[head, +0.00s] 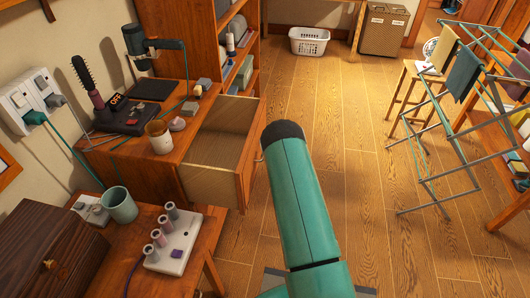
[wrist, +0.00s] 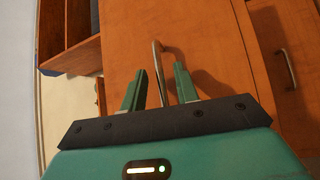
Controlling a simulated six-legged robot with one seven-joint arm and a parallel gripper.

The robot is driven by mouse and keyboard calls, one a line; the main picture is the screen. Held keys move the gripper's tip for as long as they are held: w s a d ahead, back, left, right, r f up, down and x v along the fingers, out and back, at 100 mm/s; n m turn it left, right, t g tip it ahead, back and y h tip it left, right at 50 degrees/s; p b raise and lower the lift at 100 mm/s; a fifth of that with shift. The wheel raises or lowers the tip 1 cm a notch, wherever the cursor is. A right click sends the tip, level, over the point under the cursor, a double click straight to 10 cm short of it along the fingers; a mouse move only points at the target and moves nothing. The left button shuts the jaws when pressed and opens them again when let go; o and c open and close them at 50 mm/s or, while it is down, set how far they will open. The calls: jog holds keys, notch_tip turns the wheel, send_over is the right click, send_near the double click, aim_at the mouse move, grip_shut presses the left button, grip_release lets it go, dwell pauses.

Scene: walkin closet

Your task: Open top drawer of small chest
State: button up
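The small wooden chest (head: 215,100) stands against the left wall in the head view. Its top drawer (head: 217,172) is pulled far out, and its inside looks empty. In the wrist view the drawer front (wrist: 205,40) faces me, with a thin metal bar handle (wrist: 157,70). My gripper (wrist: 158,88) has its two green fingers apart, one on each side of this handle, with visible gaps to it. The gripper itself is hidden in the head view behind my teal arm.
A lower handle (wrist: 288,68) shows in the wrist view. A hair brush (head: 88,80), a cup (head: 160,137) and other items stand on the chest. A drying rack (head: 440,130) stands at right. The wooden floor (head: 345,120) between is clear.

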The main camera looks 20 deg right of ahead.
jog(key=s+d+f, duration=0.1)
jog(key=s, duration=1)
jog(key=shift+s+d+f, duration=0.15)
jog(key=shift+d+f, duration=0.15)
jog(key=shift+d, duration=0.1)
